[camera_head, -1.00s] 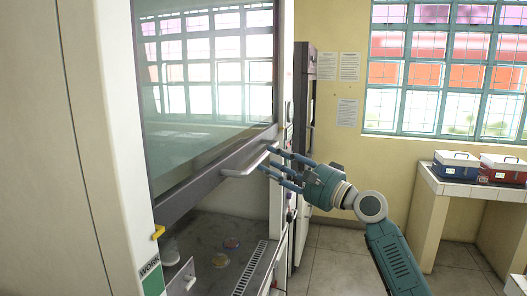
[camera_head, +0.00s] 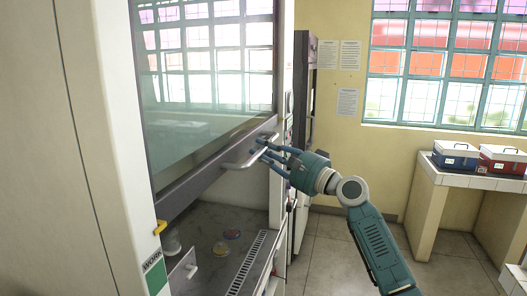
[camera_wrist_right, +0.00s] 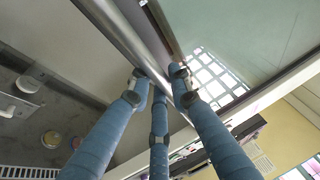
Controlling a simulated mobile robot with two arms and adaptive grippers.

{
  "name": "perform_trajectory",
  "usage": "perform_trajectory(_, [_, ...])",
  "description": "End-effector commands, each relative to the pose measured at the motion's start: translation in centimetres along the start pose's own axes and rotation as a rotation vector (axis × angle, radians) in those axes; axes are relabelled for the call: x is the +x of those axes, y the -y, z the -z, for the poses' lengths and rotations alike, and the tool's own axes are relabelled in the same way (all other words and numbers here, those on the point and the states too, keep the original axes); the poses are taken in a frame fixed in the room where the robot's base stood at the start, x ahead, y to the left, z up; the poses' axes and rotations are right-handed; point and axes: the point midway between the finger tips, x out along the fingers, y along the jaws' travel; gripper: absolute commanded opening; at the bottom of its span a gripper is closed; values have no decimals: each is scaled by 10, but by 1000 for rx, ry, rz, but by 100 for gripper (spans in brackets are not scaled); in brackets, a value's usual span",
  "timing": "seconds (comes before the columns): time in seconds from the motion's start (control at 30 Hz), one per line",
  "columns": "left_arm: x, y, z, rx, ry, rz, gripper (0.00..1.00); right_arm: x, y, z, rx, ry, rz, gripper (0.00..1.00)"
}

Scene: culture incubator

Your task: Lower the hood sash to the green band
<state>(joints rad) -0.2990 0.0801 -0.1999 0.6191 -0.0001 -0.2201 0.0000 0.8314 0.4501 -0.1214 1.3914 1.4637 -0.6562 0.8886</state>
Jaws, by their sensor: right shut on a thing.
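The hood sash (camera_head: 205,85) is a large glass pane with a dark lower frame, raised above the work opening. Its metal bar handle (camera_head: 240,163) runs along that frame and also crosses the wrist view (camera_wrist_right: 126,42). My right gripper (camera_head: 267,149) is shut on the handle near its right end. In the wrist view its three blue fingers (camera_wrist_right: 160,82) meet the bar; the exact contact is partly hidden. My left gripper is not in view.
A yellow marker (camera_head: 160,227) is on the left post near the sash's lower edge. Small dishes (camera_head: 231,234) lie on the hood floor beside a vent grille (camera_head: 248,262). A bench at right holds a blue box (camera_head: 455,155) and a red box (camera_head: 502,160).

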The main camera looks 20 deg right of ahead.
Motion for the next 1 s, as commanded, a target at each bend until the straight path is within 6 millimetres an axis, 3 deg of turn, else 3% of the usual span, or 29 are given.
perform_trajectory(0.17, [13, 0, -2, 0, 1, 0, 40, -3, -16, 1, 0, 0, -3, 0])
perform_trajectory(0.4, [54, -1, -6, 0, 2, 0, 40, -11, -65, 4, 1, 2, -7, 0])
perform_trajectory(0.5, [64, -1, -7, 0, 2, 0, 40, -14, -78, 5, 1, 2, -6, 0])
perform_trajectory(0.83, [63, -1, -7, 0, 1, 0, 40, -14, -74, 5, -1, 1, -1, 0])
perform_trajectory(0.87, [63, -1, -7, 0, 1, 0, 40, -14, -74, 5, -1, 1, -1, 21])
perform_trajectory(0.9, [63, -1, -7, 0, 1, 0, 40, -14, -74, 6, -1, 1, -1, 29])
perform_trajectory(1.0, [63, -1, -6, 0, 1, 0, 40, -14, -74, 6, -1, 0, -1, 38])
